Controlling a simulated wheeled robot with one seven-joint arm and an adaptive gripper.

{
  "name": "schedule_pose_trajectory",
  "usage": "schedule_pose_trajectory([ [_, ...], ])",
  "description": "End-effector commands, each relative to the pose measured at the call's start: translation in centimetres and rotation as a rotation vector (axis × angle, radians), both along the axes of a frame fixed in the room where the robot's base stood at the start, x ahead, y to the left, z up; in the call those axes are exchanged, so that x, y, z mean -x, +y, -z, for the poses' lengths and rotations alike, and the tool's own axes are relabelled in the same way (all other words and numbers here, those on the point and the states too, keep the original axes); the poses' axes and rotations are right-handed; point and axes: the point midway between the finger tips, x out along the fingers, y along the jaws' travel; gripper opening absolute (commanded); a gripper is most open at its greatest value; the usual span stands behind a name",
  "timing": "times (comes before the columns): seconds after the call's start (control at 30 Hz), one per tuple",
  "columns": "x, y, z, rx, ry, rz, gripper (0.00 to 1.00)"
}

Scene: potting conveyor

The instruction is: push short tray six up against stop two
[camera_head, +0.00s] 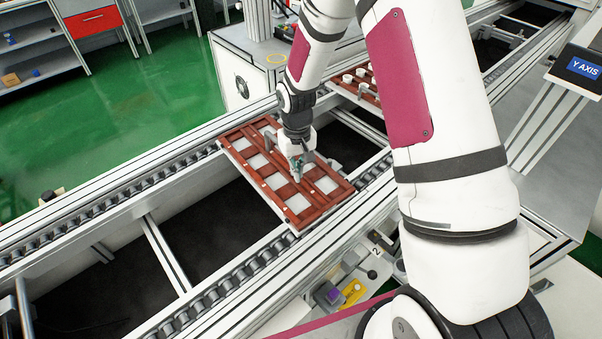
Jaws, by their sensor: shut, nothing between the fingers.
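A red-brown tray (272,204) with pale square pockets lies across the two roller rails of the conveyor, in the middle of the view. No number shows on it, so I cannot tell if it is tray six. My gripper (297,174) points down over the middle of this tray, shut and empty. Its fingertips are at or just above the tray; I cannot tell if they touch. The stop itself is not clearly visible; my arm hides part of that area.
A second red-brown tray (347,94) holding several white round pieces lies further along the conveyor, partly behind my arm. The rails to the lower left (214,293) are empty. A grey device with a yellow part (353,291) sits beside the near rail.

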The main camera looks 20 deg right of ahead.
Motion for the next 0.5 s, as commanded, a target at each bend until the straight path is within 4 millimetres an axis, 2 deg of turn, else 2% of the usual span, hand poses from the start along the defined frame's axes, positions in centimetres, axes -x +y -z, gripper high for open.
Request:
schedule_pose_trajectory([
  [0.37,-0.28,0.02,-0.03,0.000,-0.001,0.000,0.00],
  [0.5,-1.11,0.06,0.12,0.000,-0.001,0.001,0.00],
])
